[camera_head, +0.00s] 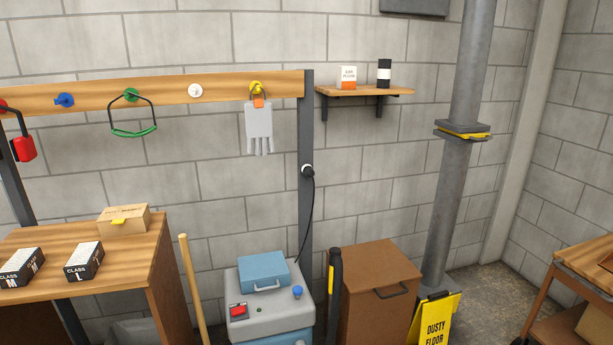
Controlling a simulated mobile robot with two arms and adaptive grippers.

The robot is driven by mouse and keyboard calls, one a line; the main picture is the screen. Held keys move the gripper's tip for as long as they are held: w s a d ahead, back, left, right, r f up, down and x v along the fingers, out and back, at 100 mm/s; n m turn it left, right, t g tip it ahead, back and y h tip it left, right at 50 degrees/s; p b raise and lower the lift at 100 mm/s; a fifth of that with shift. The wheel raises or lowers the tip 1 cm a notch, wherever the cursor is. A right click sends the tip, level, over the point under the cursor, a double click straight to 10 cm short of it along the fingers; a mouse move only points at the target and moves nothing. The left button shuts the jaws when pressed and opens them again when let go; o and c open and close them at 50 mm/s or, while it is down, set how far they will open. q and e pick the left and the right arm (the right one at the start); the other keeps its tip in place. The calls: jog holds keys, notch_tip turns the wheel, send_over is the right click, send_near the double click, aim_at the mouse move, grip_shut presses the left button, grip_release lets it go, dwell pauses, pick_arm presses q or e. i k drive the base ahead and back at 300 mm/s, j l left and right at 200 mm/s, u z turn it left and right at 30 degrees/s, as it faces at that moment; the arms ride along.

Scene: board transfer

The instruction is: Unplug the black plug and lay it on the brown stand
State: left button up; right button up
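The black plug (308,172) is seated at the white socket (306,168) on the dark upright post (307,220). Its thin black cable (309,220) hangs down toward the grey machine (265,305). The brown stand (382,270) appears to be the brown box-like cabinet with a dark handle, right of the machine; its visible top is bare. Neither of my grippers shows in this view.
A blue case (263,271) lies on the machine. A black and yellow upright piece (335,285) stands between machine and stand. A yellow floor sign (436,320) and grey pipe (455,180) are at right. A wooden table (140,245) with boxes is at left.

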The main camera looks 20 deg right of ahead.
aim_at(135, 262)
jog(key=i+j, duration=0.15)
jog(key=i, duration=0.3)
jog(key=i+j, duration=0.2)
jog(key=i, duration=0.2)
jog(key=i+j+z, duration=0.1)
jog(key=i, duration=0.35)
